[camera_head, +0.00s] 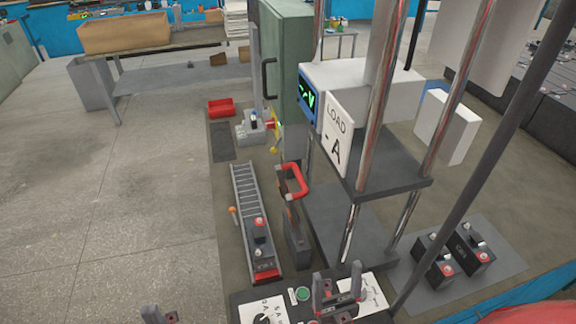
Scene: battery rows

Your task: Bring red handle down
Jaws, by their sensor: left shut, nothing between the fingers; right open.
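The red handle (297,180) is a red loop at the top of a dark lever, raised above a dark upright body (297,245) in the middle of the head view. My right gripper (337,284) is at the bottom centre, below and to the right of the red handle and apart from it. Its two grey fingers are spread, with nothing between them. My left gripper (155,314) is at the bottom edge, far left of the handle. It is shut and empty, and partly cut off by the frame.
A rail holding batteries (262,262) stands just left of the handle. A control panel with a green button (303,294) lies near my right gripper. A shelf with a LOAD sign (337,130) rises on the right. A red tray (221,107) sits further back. The left floor is clear.

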